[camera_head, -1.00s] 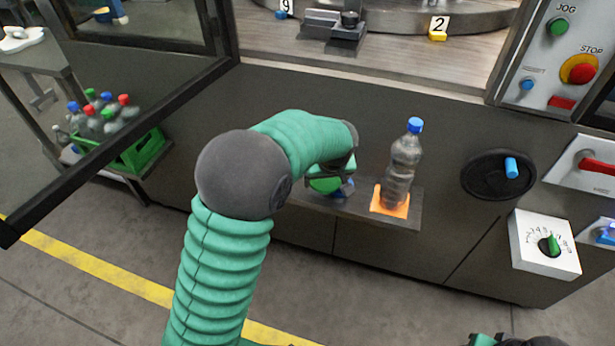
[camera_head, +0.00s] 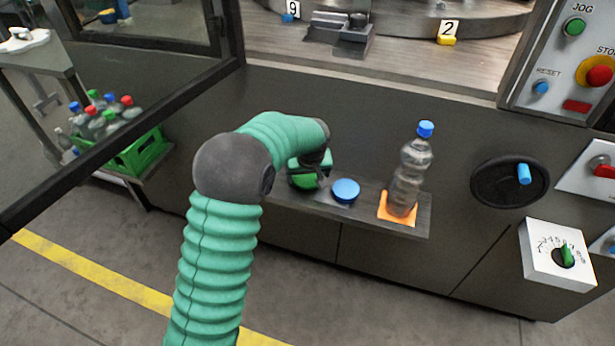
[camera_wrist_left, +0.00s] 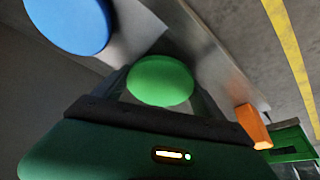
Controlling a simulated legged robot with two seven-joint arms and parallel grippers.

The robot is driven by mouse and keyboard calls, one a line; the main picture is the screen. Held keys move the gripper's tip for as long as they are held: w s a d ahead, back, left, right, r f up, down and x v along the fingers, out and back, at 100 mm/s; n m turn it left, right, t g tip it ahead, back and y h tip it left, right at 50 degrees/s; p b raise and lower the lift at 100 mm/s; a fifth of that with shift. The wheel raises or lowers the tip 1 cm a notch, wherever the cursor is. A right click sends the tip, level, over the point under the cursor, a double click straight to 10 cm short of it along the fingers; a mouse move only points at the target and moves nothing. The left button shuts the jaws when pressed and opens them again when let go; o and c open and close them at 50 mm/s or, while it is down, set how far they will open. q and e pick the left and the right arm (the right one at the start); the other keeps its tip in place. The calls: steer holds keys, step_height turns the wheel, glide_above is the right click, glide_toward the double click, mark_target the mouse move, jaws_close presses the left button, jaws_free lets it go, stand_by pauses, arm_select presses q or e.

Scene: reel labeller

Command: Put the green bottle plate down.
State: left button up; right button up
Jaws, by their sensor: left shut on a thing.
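The green bottle plate (camera_head: 304,182) is a round green disc, partly covered by my left gripper (camera_head: 312,174) in the head view. In the left wrist view the green plate (camera_wrist_left: 160,80) lies between the fingers of the left gripper (camera_wrist_left: 160,100), which is shut on it. The plate is over the left part of the small grey shelf (camera_head: 368,212). I cannot tell whether it touches the shelf. My right gripper is not in view.
A round blue plate (camera_head: 345,190) lies just right of the green one. An orange block (camera_wrist_left: 253,126) shows in the wrist view. A green crate (camera_head: 138,155) holds bottles at left.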

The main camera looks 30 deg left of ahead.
arm_select(q)
steer(key=shift+s+f, duration=0.1)
steer(key=shift+f, duration=0.15)
